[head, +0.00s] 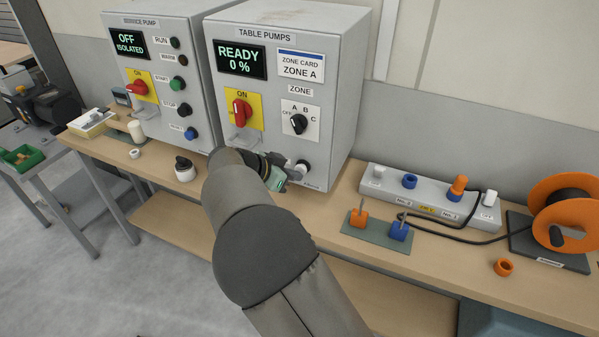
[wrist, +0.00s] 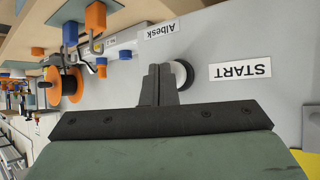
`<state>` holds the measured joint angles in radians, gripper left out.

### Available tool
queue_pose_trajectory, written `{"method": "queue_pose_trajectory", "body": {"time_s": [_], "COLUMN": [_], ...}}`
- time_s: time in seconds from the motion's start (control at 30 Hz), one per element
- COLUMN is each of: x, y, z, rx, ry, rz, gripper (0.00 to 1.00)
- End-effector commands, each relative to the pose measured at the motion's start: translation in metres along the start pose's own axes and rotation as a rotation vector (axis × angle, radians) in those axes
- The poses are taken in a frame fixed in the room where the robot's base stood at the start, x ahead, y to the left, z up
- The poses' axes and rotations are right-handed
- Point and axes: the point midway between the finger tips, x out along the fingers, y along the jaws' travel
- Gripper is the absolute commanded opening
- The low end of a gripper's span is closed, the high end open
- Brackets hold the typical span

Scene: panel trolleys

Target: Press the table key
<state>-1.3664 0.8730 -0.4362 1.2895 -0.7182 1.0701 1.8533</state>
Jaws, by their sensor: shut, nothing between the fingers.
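The grey TABLE PUMPS cabinet (head: 335,75) stands on the bench, its display (head: 240,60) reading READY 0 %. Low on its front is a round white button with a black collar (head: 304,165). In the wrist view this button (wrist: 181,75) sits beside a START label (wrist: 240,71), which appears upside down. My gripper (head: 290,173) is at the lower front of the cabinet, close to the button. Its fingers (wrist: 161,74) are together and empty, and partly cover the button's left side in the wrist view. I cannot tell whether they touch it.
The cabinet also has a red switch (head: 241,112) and a black zone knob (head: 299,123). A connector strip (head: 386,189), a cable and an orange reel (head: 548,207) lie at right.

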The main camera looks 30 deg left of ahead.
Motion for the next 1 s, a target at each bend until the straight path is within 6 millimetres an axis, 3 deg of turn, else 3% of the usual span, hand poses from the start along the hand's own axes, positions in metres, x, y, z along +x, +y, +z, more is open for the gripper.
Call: {"method": "queue_pose_trajectory", "body": {"time_s": [1.0], "x": [0.0077], "y": [-0.0047], "z": [-0.0059], "rx": [0.001], "ry": [0.001], "rz": [0.001], "gripper": [0.00]}}
